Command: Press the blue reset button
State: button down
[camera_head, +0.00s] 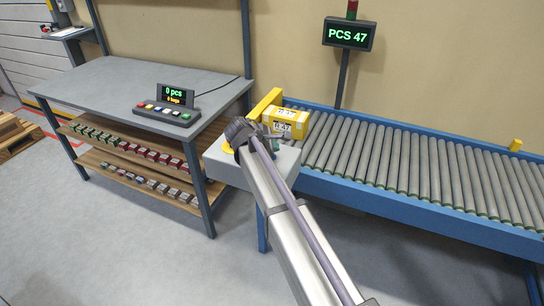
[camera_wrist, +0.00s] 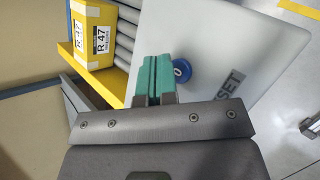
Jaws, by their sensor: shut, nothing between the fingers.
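The blue reset button (camera_wrist: 182,71) is round with a pale mark on top. It sits on a light grey panel (camera_wrist: 232,40), beside dark lettering of which "SET" is readable. My gripper (camera_wrist: 153,78) has teal fingers, shut together with nothing between them. In the wrist view the fingertips are just left of the button and overlap its edge; I cannot tell whether they touch it. In the head view the grey panel (camera_head: 287,162) is at the near end of the conveyor, and my arm hides the button.
A yellow box (camera_head: 284,122) marked R 47 stands by a yellow stop (camera_head: 264,103) on the roller conveyor (camera_head: 400,160), close to the panel. A workbench (camera_head: 140,85) with a keypad (camera_head: 167,114) and display is at left. A sign (camera_head: 348,34) reads PCS 47.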

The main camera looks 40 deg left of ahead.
jog(key=shift+f+b, duration=0.4)
jog(key=shift+f+b, duration=0.4)
jog(key=shift+b, duration=0.05)
dwell(0.6)
jog(key=shift+r+p, duration=0.8)
jog(key=shift+p, duration=0.05)
notch_tip(320, 180, up, 5)
jog(key=p, duration=0.5)
jog(key=shift+r, duration=0.15)
